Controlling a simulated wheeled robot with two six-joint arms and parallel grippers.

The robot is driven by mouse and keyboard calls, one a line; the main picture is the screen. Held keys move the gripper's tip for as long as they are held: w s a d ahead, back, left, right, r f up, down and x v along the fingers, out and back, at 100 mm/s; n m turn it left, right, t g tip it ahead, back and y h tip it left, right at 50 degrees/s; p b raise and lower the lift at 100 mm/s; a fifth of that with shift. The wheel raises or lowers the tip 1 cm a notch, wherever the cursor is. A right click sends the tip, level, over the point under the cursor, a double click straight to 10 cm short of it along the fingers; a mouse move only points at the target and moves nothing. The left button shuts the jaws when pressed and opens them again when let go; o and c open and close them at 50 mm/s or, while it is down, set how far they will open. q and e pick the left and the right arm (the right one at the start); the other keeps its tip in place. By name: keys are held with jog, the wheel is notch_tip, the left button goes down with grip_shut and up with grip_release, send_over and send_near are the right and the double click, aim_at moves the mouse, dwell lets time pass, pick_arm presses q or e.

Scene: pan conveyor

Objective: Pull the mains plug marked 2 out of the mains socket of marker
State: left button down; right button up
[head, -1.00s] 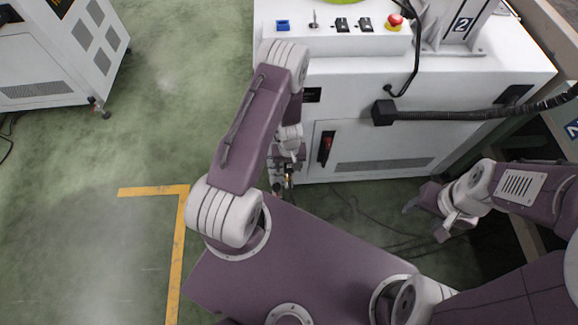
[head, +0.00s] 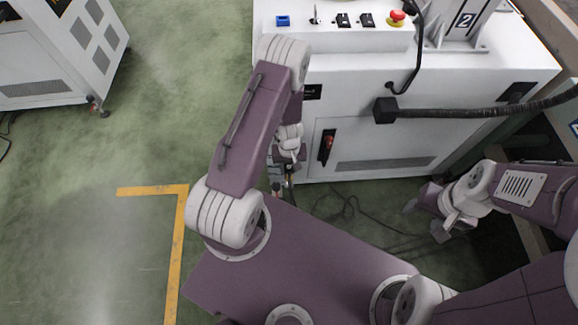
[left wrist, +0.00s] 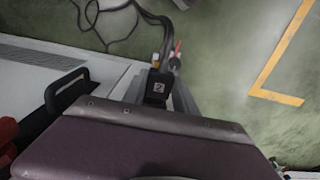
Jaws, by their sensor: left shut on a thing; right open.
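The black mains plug marked 2 (left wrist: 157,88) shows in the left wrist view, between the grey fingers of my left gripper (left wrist: 156,96), which is shut on it. A small brass-coloured piece shows just beyond the plug, with a red-tipped piece beside it. In the head view my left gripper (head: 280,184) is low beside the machine's front left corner, partly hidden by my arm. I cannot make out the mains socket or whether the plug touches it. My right gripper (head: 426,222) is open and empty, low in front of the machine's right part.
The white machine (head: 450,75) has a front door with a red-and-black handle (head: 327,148) close to my left gripper. Dark cables (head: 350,205) lie on the floor in front. A thick black hose (head: 470,114) runs to the right.

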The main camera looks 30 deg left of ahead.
pick_arm(q)
jog(key=shift+s+d+f+b, duration=0.1)
jog(key=shift+s+d+b, duration=0.35)
jog(key=shift+b, duration=1)
jog(key=shift+s+d+b, duration=0.3)
jog(key=shift+s+b, duration=0.45)
jog(key=shift+b, duration=0.4)
notch_tip(320, 180, up, 8)
jog(key=p, duration=0.7)
jog(key=shift+f, duration=0.15)
jog(key=shift+p, duration=0.3)
